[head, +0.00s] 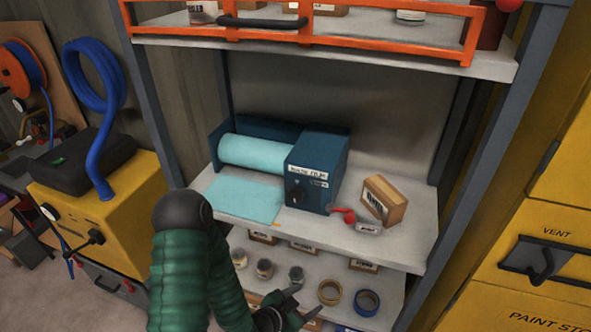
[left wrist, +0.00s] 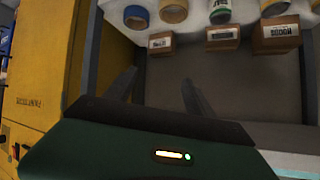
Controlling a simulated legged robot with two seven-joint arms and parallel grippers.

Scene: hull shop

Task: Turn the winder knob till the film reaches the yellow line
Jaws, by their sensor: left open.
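The film winder, a dark blue box (head: 317,170), stands on the middle shelf with a pale blue film roll (head: 256,151) on its left. Its dark winder knob (head: 297,194) is on the front face. A sheet of film (head: 241,199) lies flat on the shelf in front of the roll. A small yellow-orange mark (head: 276,224) shows by the sheet's front right corner; the rest of any line is hidden or too small to tell. My left gripper (head: 310,298) is open and empty, low in front of the lower shelf, below the knob and apart from it. Its fingers show in the left wrist view (left wrist: 158,76).
A cardboard box (head: 383,200) and a red-handled tool (head: 343,214) sit right of the winder. Tape rolls (head: 367,301) and jars (head: 264,268) fill the lower shelf. An orange rail (head: 400,42) crosses above. A yellow cabinet (head: 540,240) stands at right.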

